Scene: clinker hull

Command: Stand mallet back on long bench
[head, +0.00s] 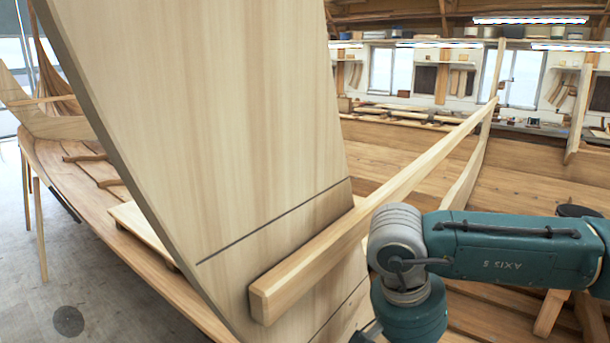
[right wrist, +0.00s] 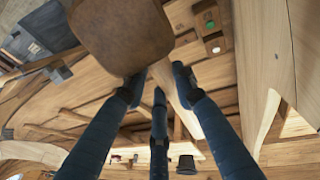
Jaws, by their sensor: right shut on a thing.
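The mallet shows in the right wrist view, with a broad brown wooden head (right wrist: 122,36) at the top and a paler handle (right wrist: 172,88) running down from it. The dark blue fingers of my right gripper (right wrist: 158,86) are closed around the handle just below the head. In the head view my right arm comes in from the right and bends down at the lower edge; the mallet and most of that gripper are not visible there. A long bench (head: 540,130) with small things on it appears to run along the back wall. My left gripper is in neither view.
A large pale upright plank (head: 200,120) fills the middle of the head view. A square wooden bar (head: 370,210) crosses it, close to my right arm. The plank-built hull (head: 140,262) lies at left. Bare concrete floor (head: 30,290) shows at far left.

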